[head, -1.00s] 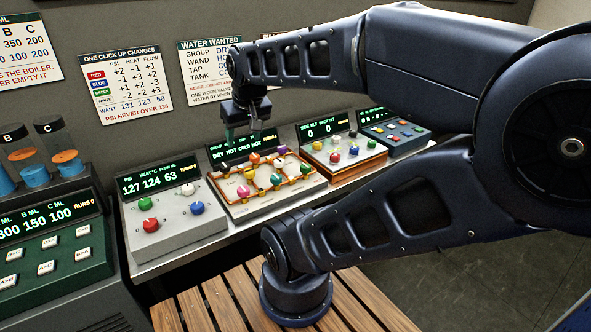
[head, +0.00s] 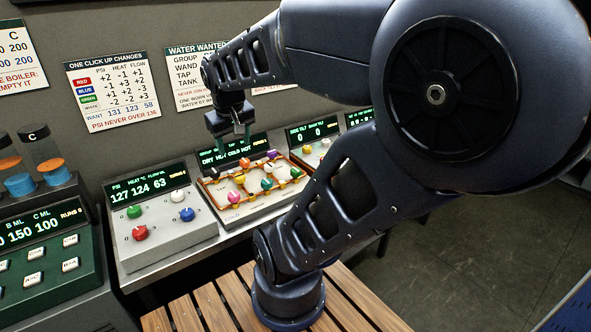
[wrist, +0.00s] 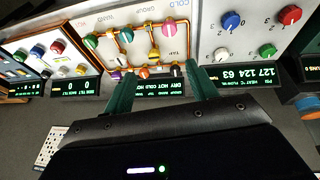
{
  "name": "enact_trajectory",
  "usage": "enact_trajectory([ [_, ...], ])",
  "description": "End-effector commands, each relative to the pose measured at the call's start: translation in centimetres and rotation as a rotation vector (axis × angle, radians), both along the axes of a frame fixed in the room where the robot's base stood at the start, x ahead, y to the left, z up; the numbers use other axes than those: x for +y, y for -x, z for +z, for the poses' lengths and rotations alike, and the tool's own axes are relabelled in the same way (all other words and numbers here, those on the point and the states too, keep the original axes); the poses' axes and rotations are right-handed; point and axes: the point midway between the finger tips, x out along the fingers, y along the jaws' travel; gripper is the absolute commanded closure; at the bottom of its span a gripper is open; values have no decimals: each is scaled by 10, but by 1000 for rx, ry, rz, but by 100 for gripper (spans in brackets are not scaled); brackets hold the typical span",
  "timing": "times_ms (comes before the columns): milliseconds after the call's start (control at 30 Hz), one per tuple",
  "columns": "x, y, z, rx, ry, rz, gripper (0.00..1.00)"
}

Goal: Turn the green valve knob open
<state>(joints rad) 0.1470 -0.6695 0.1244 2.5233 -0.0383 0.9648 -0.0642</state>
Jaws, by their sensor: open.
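The valve panel (head: 232,216) is a light box with orange pipes, several coloured knobs and a display reading DRY HOT COLD HOT.
The PSI box (head: 165,242) on the left has red, blue, white and green (head: 134,211) knobs and reads 127 124 63. A tilt box (head: 310,134) stands right of the valve panel, partly behind my arm. A slatted wooden surface (head: 205,300) is in front.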

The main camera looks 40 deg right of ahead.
Motion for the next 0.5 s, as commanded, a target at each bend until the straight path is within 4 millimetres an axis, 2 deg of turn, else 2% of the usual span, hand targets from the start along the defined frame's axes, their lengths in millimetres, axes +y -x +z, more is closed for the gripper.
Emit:
enact_trajectory([
  [500,-36,-42,-52,303,211,91,43],
])
